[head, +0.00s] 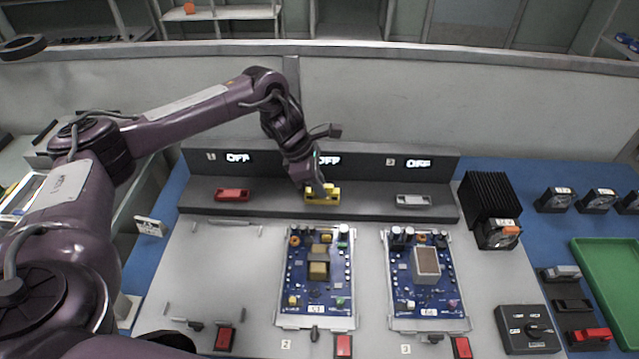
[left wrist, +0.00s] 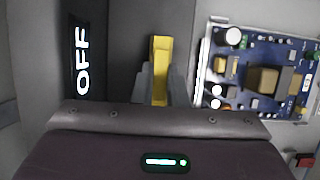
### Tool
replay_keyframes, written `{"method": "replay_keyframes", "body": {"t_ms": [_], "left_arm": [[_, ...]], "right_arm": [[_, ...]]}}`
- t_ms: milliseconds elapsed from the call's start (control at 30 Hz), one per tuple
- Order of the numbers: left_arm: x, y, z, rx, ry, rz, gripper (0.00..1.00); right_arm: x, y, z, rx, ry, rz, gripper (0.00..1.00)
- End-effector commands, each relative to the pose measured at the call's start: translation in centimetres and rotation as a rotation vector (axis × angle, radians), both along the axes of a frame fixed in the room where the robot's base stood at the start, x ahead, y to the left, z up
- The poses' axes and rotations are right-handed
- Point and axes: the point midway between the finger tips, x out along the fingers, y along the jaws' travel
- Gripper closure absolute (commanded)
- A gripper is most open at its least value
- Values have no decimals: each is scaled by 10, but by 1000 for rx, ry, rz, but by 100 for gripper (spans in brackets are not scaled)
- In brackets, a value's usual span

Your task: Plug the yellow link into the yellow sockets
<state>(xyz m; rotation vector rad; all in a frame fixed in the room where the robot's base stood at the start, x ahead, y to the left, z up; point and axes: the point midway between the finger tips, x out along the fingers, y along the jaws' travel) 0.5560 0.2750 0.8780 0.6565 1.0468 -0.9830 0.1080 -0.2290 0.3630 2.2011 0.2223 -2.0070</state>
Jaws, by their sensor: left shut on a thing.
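The yellow link (head: 323,198) is at the middle of the dark ledge, below the second OFF display. My left gripper (head: 313,187) comes down on it from above and is shut on it. In the left wrist view the yellow link (left wrist: 160,60) stands between the two grey fingers (left wrist: 159,88). The yellow sockets cannot be made out apart from the link. I cannot tell whether the link is seated or just above the ledge. My right gripper is not in view.
A red link (head: 232,195) and a grey link (head: 412,201) sit left and right on the same ledge (head: 270,207). Two blue circuit boards (head: 297,262) (head: 398,282) lie in front. A black finned block (head: 490,200) and a green tray (head: 606,270) are at the right.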

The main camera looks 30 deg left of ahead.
Motion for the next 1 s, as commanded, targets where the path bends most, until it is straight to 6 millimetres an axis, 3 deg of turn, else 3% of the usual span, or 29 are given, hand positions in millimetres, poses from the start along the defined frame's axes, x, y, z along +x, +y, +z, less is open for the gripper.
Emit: {"method": "replay_keyframes", "body": {"t_ms": [1000], "left_arm": [[0,0,-9,0,1,0,100]], "right_arm": [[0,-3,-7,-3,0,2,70]]}}
